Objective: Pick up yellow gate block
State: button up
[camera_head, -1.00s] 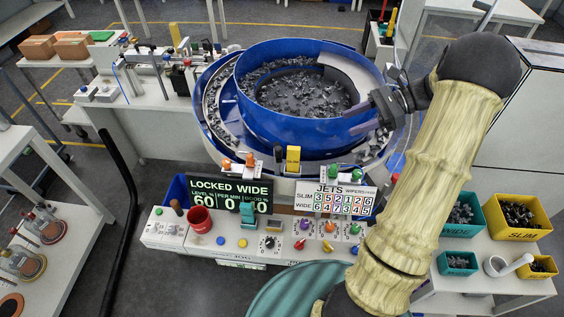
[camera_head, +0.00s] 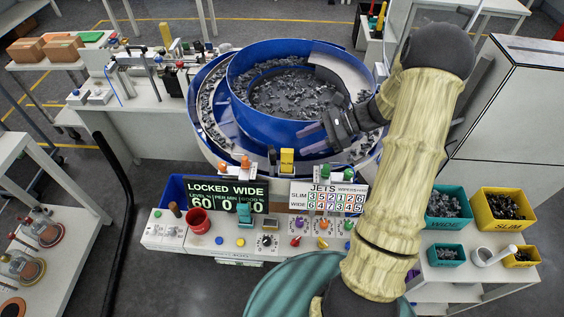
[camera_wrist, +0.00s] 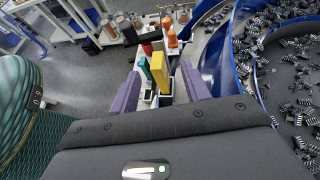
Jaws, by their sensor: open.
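The yellow gate block (camera_head: 287,160) stands upright at the front edge of the blue bowl (camera_head: 310,140), above the panels. In the wrist view, the yellow gate block (camera_wrist: 162,74) shows in the gap between my two purple-grey fingers. My gripper (camera_head: 322,134) is open and empty, over the bowl's front right rim, to the right of the block and apart from it in the head view. In the wrist view, my gripper (camera_wrist: 161,92) has a finger on each side of the line to the block. The depth between them is hard to tell.
Orange posts (camera_head: 235,162) stand left of the block and green-topped posts (camera_head: 337,172) stand right. A teal block (camera_head: 244,212) is in front. The "LOCKED WIDE" display (camera_head: 228,194) and JETS panel (camera_head: 328,197) sit below. Bins (camera_head: 503,207) of parts are at right.

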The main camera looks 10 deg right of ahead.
aim_at(287, 154)
jog(key=shift+p+x, duration=1.5)
jog(key=shift+x, duration=1.1)
jog(key=shift+s+d+f, duration=0.15)
jog(key=shift+f, duration=0.05)
grip_shut()
